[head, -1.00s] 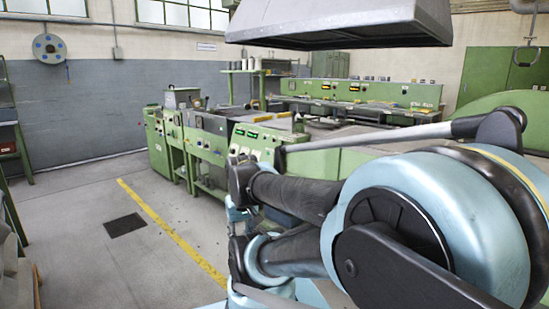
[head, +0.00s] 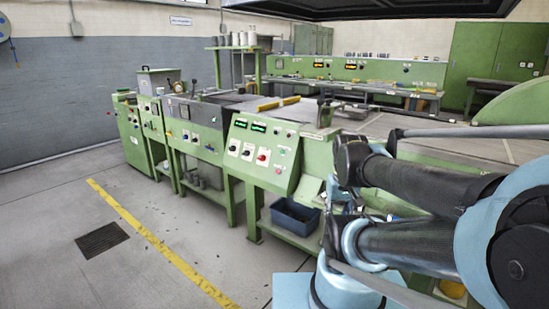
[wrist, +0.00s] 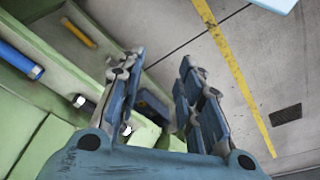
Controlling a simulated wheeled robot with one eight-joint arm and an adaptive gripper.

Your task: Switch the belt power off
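A sloped green control panel (head: 265,148) stands at the middle of the head view, on the front of a green machine. It has two lit green displays (head: 249,126), a row of dark and red rotary knobs (head: 247,154) and small buttons at its right side. Which control is the belt power cannot be read. My gripper (wrist: 158,85) shows in the wrist view with its two blue fingers apart and nothing between them. In the head view my arm is at the right, and the gripper is mostly hidden behind the arm links.
A blue bin (head: 295,215) sits on the shelf below the panel. More green machines (head: 150,130) stand to the left. A yellow floor line (head: 160,243) and a dark floor grate (head: 102,239) lie in front, with clear floor around.

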